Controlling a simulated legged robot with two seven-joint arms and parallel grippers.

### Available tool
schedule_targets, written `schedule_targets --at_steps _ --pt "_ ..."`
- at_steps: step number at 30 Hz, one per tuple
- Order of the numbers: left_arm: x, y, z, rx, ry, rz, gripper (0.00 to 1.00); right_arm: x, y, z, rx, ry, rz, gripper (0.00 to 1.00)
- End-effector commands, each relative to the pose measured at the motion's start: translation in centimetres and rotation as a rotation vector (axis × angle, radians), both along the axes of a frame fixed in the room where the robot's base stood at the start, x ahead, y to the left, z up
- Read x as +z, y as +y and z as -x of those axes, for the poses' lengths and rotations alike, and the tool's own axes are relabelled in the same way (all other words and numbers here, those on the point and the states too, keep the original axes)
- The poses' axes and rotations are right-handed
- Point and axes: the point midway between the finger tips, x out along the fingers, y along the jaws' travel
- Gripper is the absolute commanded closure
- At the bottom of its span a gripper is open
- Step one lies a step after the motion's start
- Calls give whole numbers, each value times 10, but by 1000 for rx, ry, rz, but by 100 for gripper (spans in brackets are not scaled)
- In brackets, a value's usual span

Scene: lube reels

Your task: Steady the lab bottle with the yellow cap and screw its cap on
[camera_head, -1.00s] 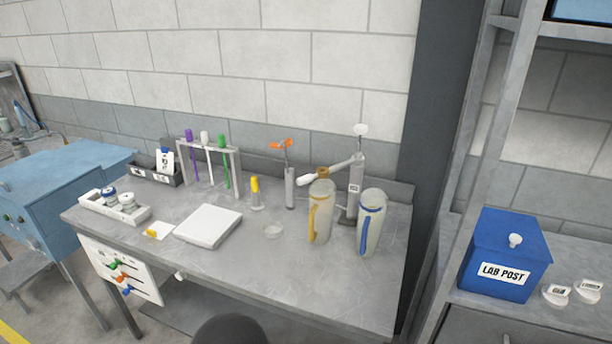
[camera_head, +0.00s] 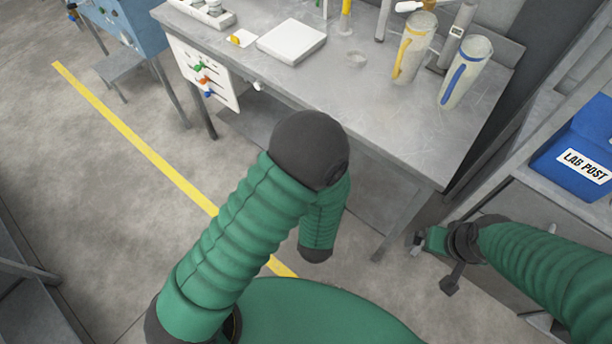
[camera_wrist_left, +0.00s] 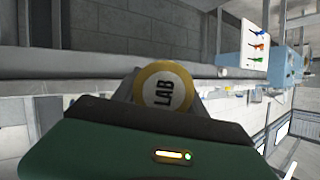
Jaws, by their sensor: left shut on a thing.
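Whether a bottle body is behind the disc is hidden. In the head view my left arm crosses the middle, and its gripper is out of sight. My right gripper (camera_head: 432,264) is low at the right, in front of the shelf unit, with its fingers apart and nothing seen between them.
A blue LAB POST box (camera_head: 580,150) stands on the right shelf. Open floor lies left.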

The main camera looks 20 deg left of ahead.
Motion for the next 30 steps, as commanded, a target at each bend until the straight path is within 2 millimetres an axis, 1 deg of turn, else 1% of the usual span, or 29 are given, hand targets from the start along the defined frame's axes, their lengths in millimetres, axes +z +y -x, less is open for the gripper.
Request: schedule_targets --at_steps 6,12,16,27,30 --pt "5 -29 -20 -215 -2 0 100 0 0 0 0 0 0 0" --pt "7 -47 -31 -339 -1 0 100 0 0 0 0 0 0 0" --pt "7 -51 -32 -366 0 0 100 0 0 0 0 0 0 0" --pt "6 -51 -32 -367 0 -1 100 0 0 0 0 0 0 0" --pt "7 -51 -32 -367 0 0 100 4 0 1 0 -3 0 0"
